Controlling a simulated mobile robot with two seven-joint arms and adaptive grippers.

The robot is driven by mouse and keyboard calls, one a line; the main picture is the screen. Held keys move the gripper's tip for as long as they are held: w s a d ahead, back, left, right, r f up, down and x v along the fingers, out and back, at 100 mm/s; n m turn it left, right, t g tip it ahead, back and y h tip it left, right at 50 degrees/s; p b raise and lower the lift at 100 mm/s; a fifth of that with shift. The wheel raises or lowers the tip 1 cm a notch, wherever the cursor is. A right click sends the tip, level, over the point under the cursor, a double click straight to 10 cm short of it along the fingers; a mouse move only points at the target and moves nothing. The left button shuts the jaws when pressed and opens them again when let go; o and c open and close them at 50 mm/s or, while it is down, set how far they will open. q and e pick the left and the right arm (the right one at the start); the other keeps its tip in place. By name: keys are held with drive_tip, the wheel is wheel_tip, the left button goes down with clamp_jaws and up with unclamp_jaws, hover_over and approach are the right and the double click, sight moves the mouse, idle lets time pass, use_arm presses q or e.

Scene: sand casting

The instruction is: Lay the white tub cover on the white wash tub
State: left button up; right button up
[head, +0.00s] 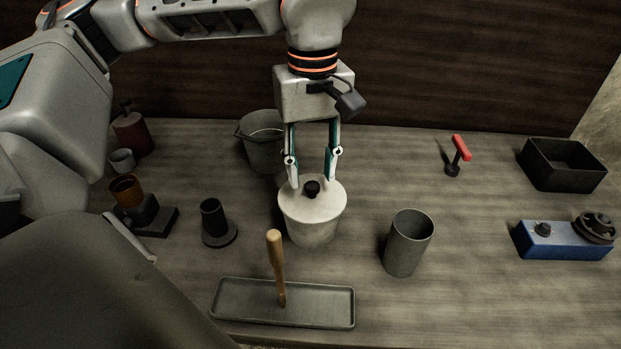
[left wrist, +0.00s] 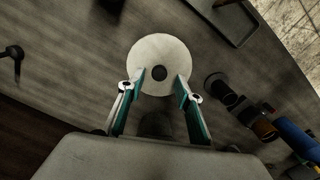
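The white tub cover (head: 326,203) is a round disc with a black knob (head: 312,187). It lies on top of the white wash tub (head: 312,232), which stands upright mid-table, and it looks level. My left gripper (head: 312,183) points down over the cover, its fingers spread on either side of the knob. In the left wrist view the cover (left wrist: 160,52) appears below the fingertips, with a gap between each finger (left wrist: 161,78) and the knob (left wrist: 159,73). The tub is hidden under the cover in that view. My right gripper is not in view.
A grey bucket (head: 262,150) stands just behind the tub. A grey cylinder (head: 408,243) is to the right, and a dark cup on a base (head: 214,220) to the left. A tray (head: 330,302) with a wooden-handled tool (head: 275,262) lies in front.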

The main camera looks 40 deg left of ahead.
sight(312, 185)
use_arm(q)
wheel_tip(312, 185, up, 9)
drive_tip(key=p, duration=0.1)
drive_tip(key=shift+f, duration=0.2)
